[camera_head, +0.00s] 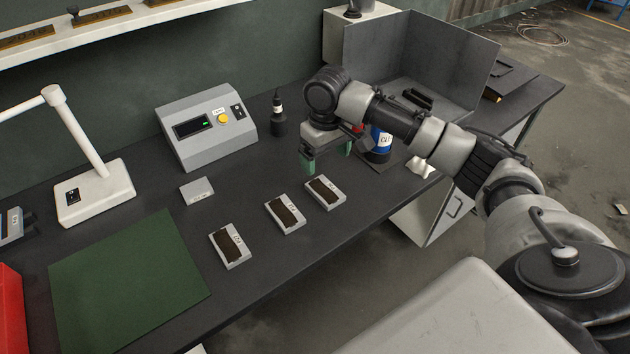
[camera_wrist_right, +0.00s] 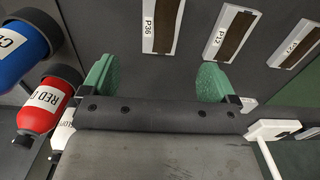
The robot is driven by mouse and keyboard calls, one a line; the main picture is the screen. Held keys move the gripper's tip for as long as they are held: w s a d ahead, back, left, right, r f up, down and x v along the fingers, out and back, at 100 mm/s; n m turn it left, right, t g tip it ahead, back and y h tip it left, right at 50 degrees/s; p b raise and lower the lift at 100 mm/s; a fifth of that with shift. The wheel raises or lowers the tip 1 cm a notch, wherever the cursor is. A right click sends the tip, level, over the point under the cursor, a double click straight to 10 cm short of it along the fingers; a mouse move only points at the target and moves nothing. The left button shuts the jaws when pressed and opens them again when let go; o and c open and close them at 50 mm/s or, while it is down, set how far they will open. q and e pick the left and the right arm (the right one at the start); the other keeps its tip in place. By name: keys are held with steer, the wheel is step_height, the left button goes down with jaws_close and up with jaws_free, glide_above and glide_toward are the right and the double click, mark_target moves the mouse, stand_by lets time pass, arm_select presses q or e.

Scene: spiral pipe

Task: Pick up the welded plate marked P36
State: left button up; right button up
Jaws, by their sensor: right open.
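The plate marked P36 (camera_wrist_right: 162,24) is a light plate with a dark brown weld strip, cut off by the top edge of the right wrist view. By its place beside the bottles, it is the rightmost of the three plates in the head view (camera_head: 325,192). My right gripper (camera_head: 328,160) is open and empty above the table, behind that plate. Its green fingers also show in the right wrist view (camera_wrist_right: 156,78), with the P36 plate beyond them, apart from them. My left gripper is not in view.
Two similar plates (camera_head: 285,214) (camera_head: 230,246) lie left of it. A blue bottle (camera_head: 380,143) stands close right of my gripper; a red bottle (camera_wrist_right: 42,106) is beside it. A grey control box (camera_head: 205,130), small grey block (camera_head: 197,190) and green mat (camera_head: 130,280) are further left.

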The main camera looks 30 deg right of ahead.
glide_above(325, 190)
steer(key=f, duration=0.4)
steer(key=shift+s+d, duration=0.1)
steer(key=shift+s, duration=0.3)
steer(key=shift+w+f, duration=0.15)
steer(key=shift+f, duration=0.25)
steer(key=f, duration=0.5)
steer(key=shift+w+p, duration=0.2)
steer(key=shift+p, duration=0.15)
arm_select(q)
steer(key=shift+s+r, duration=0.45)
arm_select(e)
steer(key=shift+c, duration=0.3)
steer(key=c, duration=0.9)
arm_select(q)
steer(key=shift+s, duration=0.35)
arm_select(e)
steer(key=shift+w, duration=0.1)
steer(key=c, duration=0.5)
steer(key=shift+r, duration=0.1)
